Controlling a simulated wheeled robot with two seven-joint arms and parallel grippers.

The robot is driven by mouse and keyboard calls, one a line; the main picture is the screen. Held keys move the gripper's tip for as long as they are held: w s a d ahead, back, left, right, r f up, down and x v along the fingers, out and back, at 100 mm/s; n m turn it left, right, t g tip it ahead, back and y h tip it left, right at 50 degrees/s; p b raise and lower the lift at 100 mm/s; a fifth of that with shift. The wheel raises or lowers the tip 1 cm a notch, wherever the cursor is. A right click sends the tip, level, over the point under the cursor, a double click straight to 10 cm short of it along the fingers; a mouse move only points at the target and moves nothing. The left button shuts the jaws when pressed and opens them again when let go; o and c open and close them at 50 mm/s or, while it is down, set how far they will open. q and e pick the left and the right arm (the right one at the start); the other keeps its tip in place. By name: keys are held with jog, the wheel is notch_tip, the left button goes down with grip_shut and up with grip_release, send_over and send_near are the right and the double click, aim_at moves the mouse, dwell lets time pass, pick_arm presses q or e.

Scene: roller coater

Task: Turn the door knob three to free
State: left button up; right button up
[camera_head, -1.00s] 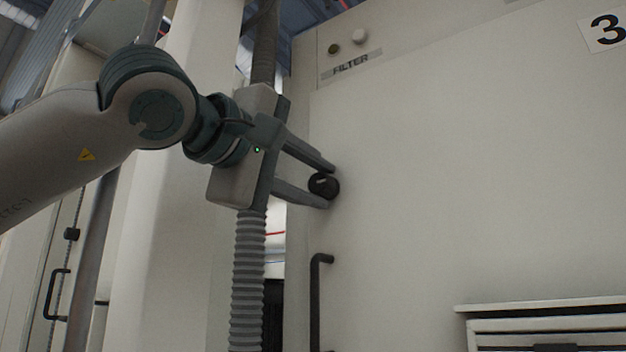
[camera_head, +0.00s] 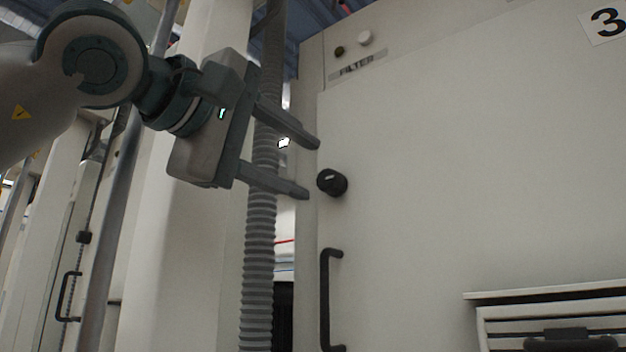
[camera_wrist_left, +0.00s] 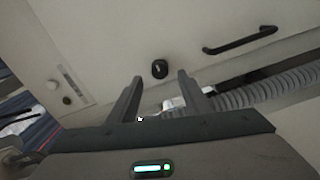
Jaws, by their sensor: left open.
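The black round door knob (camera_head: 332,182) sits on the pale door (camera_head: 430,170) marked with a "3" label (camera_head: 606,22) at the upper right. A small light mark shows on the knob's face. My left gripper (camera_head: 312,169) is open and empty, its two fingers apart and pointing at the knob from the left, clear of it. In the left wrist view the knob (camera_wrist_left: 160,69) shows beyond and between the fingertips of the left gripper (camera_wrist_left: 160,77). My right gripper is not in view.
A black vertical door handle (camera_head: 326,300) is below the knob. A grey corrugated hose (camera_head: 258,270) runs vertically behind my gripper. A FILTER label (camera_head: 363,63) with two small buttons is above. A vented box (camera_head: 550,325) juts out at the lower right.

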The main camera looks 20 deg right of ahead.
pick_arm(q)
jog(key=b+v, duration=0.2)
jog(key=v, duration=0.9)
jog(key=shift+s+a+b, duration=0.15)
jog(key=shift+s+b, duration=0.05)
jog(key=shift+b, duration=0.15)
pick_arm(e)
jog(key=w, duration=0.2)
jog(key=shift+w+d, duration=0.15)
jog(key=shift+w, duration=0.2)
